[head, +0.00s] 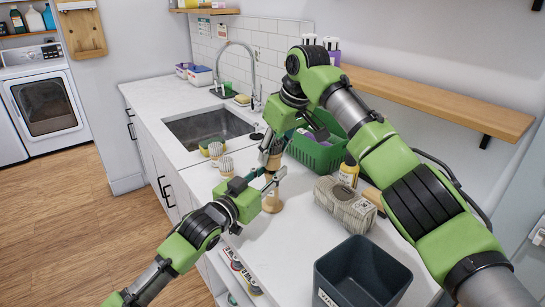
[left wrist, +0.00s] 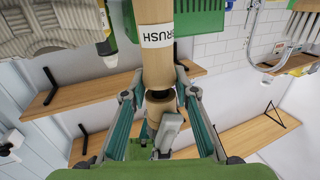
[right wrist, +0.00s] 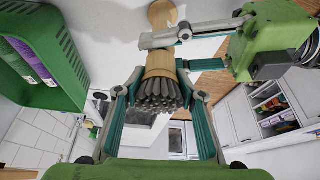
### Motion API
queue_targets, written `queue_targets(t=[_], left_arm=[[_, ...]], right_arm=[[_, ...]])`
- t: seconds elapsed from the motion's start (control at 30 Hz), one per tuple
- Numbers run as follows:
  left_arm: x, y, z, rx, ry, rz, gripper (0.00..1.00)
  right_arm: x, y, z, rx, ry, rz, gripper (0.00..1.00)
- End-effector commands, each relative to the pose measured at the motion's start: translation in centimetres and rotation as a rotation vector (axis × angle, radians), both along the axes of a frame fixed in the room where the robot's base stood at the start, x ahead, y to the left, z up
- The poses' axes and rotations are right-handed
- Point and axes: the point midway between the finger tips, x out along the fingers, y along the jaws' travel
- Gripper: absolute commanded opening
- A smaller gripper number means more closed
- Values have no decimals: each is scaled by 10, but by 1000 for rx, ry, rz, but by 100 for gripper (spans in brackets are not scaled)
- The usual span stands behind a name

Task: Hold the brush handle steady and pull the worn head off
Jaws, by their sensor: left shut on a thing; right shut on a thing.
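The wooden brush handle (head: 272,204) stands upright on the white counter, with a "BRUSH" label (left wrist: 157,37) in the left wrist view. My left gripper (head: 267,181) comes in from the left and is shut around the handle's upper part. The worn head (right wrist: 160,88) has a wooden collar and dark grey bristles. My right gripper (right wrist: 160,92) is shut on it from above, just over the left gripper.
Two pale-bristled brush heads (head: 226,165) stand on the counter left of the handle. A dark bin (head: 360,278) stands in front. The sink (head: 208,127) lies behind.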

Motion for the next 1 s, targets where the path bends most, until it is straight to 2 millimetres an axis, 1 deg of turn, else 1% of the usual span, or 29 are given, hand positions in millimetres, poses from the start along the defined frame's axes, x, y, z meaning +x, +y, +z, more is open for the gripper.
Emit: queue_targets(t=[1.0], left_arm=[[0,1,-1,1,2,1,5]], right_arm=[[0,0,62,-1,-1,0,9]])
